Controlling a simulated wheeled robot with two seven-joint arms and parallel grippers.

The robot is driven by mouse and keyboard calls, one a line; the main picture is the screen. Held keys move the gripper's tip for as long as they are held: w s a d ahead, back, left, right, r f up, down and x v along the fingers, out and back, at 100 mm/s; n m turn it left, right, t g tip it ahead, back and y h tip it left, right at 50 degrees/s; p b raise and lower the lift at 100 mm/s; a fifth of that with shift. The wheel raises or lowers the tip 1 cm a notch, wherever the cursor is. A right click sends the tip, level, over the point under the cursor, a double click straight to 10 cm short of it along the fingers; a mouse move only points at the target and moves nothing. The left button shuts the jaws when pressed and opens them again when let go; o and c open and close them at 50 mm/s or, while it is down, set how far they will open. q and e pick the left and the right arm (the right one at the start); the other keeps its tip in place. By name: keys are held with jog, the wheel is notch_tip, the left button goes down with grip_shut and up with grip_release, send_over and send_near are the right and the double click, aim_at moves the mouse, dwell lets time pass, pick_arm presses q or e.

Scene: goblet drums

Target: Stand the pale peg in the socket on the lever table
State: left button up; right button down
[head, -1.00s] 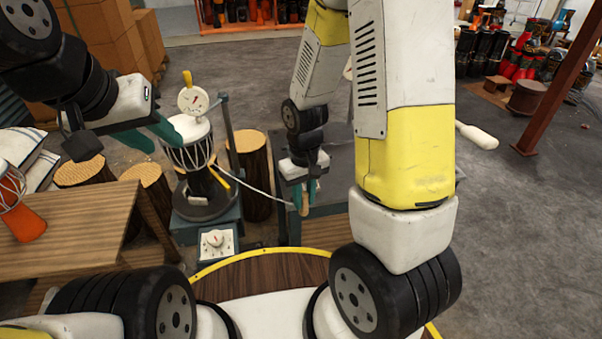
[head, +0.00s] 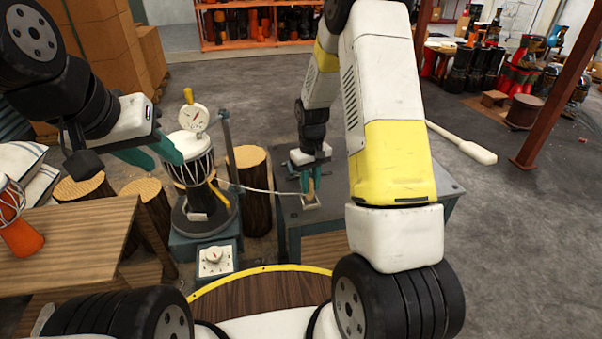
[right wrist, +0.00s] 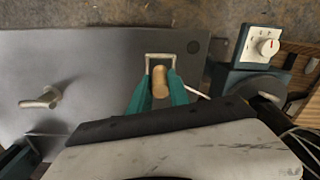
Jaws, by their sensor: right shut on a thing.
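The pale tan peg (head: 311,187) is held roughly upright in my right gripper (head: 307,180) at the lever table (head: 420,190). In the right wrist view the peg (right wrist: 160,82) sits between the teal fingers. The square, pale-rimmed socket (head: 311,204) lies directly at the peg's lower end; its rim (right wrist: 160,56) frames the peg's far side in the wrist view. I cannot tell whether the peg's foot is inside it or just above. My left gripper (head: 152,153) is open and empty beside the drum.
A pale lever (head: 465,142) rises from the table, also in the wrist view (right wrist: 42,98). A white goblet drum (head: 190,160) with a gauge (head: 194,118) stands left, tied to a thin pale cord. A dial box (head: 215,261) is in front. A wooden bench (head: 70,240) is at left.

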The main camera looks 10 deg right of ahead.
aim_at(310, 181)
jog(key=shift+f, duration=1.05)
jog(key=c, duration=1.2)
grip_release()
jog(key=shift+f, duration=0.1)
jog(key=shift+c, duration=0.2)
notch_tip(310, 181, up, 12)
jog(key=shift+f, duration=0.1)
jog(key=s+a+r+m+t+y, duration=0.15)
jog(key=s+r+t, duration=0.25)
jog(key=s+r, duration=1.3)
jog(key=s+r+m+t, duration=0.1)
jog(key=s+r+t, duration=0.1)
jog(key=s+r, duration=0.2)
jog(key=s, duration=0.3)
jog(key=shift+a+y, duration=0.35)
jog(key=shift+a, duration=0.05)
